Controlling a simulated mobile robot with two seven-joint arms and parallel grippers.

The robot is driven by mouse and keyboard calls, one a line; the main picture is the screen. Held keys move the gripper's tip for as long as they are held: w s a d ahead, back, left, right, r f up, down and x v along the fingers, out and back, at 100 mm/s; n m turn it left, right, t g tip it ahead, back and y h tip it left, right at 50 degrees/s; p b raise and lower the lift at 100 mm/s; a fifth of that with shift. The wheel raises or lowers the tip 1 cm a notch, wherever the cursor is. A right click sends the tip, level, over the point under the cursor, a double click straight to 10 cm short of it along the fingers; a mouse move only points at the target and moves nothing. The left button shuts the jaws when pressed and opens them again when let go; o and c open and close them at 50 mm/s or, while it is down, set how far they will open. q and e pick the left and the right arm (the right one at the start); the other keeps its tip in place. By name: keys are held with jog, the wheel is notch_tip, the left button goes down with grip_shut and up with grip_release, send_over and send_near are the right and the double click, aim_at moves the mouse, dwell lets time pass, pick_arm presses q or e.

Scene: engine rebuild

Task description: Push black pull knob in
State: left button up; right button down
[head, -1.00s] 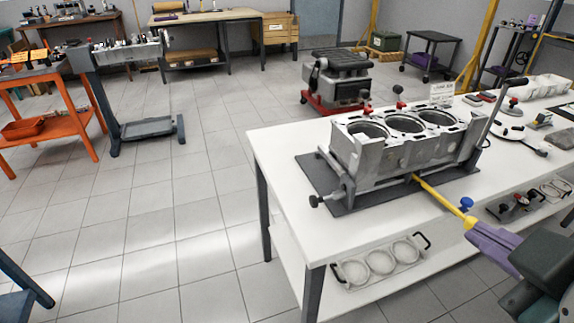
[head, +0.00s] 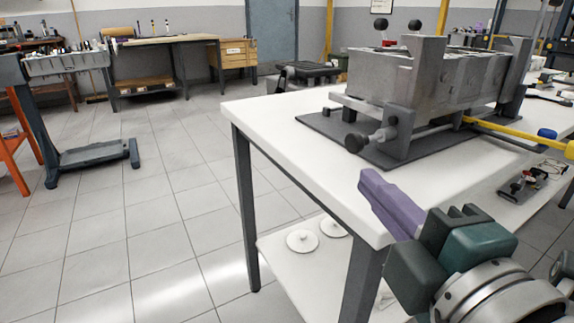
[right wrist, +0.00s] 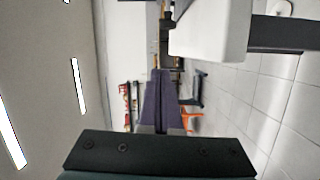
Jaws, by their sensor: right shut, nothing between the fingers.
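The black pull knob (head: 355,142) sticks out on a short metal shaft from the left end of the grey fixture. The fixture holds the engine block (head: 425,78) and sits on a dark mat (head: 330,125) on the white bench. In the head view my right gripper (head: 369,184) is in front of the bench's near edge, nearer the camera than the knob and apart from it. Its purple fingers are shut and empty. They also show shut in the right wrist view (right wrist: 160,75), where I cannot make out the knob clearly. My left gripper is not in view.
The white bench (head: 265,115) has its left corner clear, and its near edge and leg (head: 242,200) stand close to my right arm. A yellow bar (head: 515,135) sticks out from the fixture's front. Round white parts (head: 302,241) lie on the lower shelf. Open floor lies left.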

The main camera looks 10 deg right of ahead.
aim_at(358, 142)
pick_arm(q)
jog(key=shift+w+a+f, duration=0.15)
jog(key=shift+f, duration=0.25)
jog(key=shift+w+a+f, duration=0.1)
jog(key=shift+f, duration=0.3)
pick_arm(e)
jog(key=shift+w+a+f+n+y, duration=0.3)
jog(key=shift+a+f, duration=0.25)
jog(key=shift+f, duration=0.05)
jog(key=shift+w, duration=0.1)
jog(key=w, duration=0.3)
jog(key=w+d+b, duration=0.1)
jog(key=w, duration=0.3)
jog(key=w+d, duration=0.1)
jog(key=w, duration=0.2)
jog(key=shift+w+f+b, duration=0.15)
jog(key=shift+w+b, duration=0.2)
jog(key=shift+w+d, duration=0.15)
jog(key=shift+d, duration=0.4)
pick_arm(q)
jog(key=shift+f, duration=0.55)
